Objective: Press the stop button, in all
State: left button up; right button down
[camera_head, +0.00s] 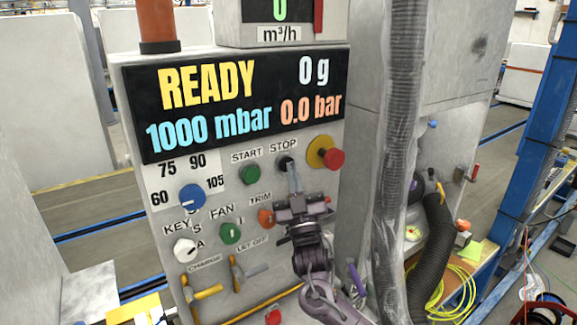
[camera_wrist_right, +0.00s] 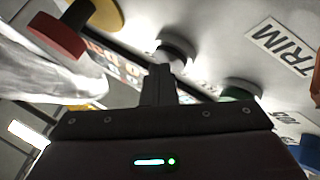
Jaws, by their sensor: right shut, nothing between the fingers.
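The black stop button (camera_head: 284,161) sits under the STOP label (camera_head: 283,145) on the panel, between the green start button (camera_head: 250,174) and a red mushroom button. My right gripper (camera_head: 291,166) is shut and empty, its fingertips over the lower part of the stop button. In the right wrist view the closed fingers (camera_wrist_right: 160,80) point at the round stop button (camera_wrist_right: 176,50) and partly cover it. I cannot tell whether they touch it. My left gripper is not in view.
The red mushroom button (camera_head: 334,159) on its yellow base is close on the right. The orange trim knob (camera_head: 266,217), blue dial (camera_head: 192,198) and green fan knob (camera_head: 230,233) lie lower. A ribbed grey hose (camera_head: 398,150) hangs right of the panel. The display (camera_head: 240,95) reads READY, 0 g, 1000 mbar, 0.0 bar.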

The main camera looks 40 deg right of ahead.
jog(key=shift+s, duration=0.1)
jog(key=shift+s+a, duration=0.1)
jog(key=shift+s, duration=0.6)
jog(key=shift+s+p, duration=0.1)
jog(key=shift+p, duration=0.25)
jog(key=shift+s+a+p, duration=0.15)
jog(key=shift+s+p, duration=0.2)
jog(key=shift+s, duration=0.85)
jog(key=shift+s+a+p, duration=0.1)
jog(key=shift+s+p, duration=0.25)
jog(key=shift+s, duration=0.85)
jog(key=shift+f, duration=0.1)
